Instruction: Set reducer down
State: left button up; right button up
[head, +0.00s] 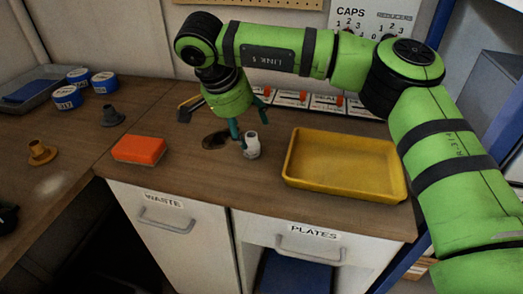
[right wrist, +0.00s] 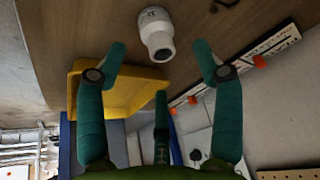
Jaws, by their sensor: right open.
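A small white fitting (head: 252,147), which looks like the reducer, stands on the wooden bench left of the yellow tray. It also shows in the right wrist view (right wrist: 157,35), beyond the fingertips. My right gripper (head: 249,130) points down just above and beside it; in the right wrist view (right wrist: 160,58) its teal fingers are spread with nothing between them. I cannot tell whether a finger touches the fitting. My left gripper is not in view.
A yellow tray (head: 345,187) lies right of the fitting, an orange block (head: 139,149) to the left. A row of labelled panels with orange parts (head: 328,105) lines the back.

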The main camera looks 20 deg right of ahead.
aim_at(249, 136)
jog(key=shift+w+d+f+p, duration=0.1)
jog(key=shift+w+f+p, duration=0.05)
jog(key=shift+f, duration=0.4)
jog(key=shift+w+f+p, duration=0.1)
jog(key=shift+f+p, duration=0.05)
jog(key=shift+f, duration=0.35)
jog(key=x, duration=0.2)
jog(key=shift+d+f, duration=0.1)
jog(key=shift+f, duration=0.15)
jog(key=shift+d+f, duration=0.1)
jog(key=shift+f, duration=0.3)
jog(key=shift+c, duration=0.4)
jog(key=c, duration=0.7)
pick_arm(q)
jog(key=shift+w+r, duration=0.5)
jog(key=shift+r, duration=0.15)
pick_arm(e)
jog(key=shift+c, duration=1.2)
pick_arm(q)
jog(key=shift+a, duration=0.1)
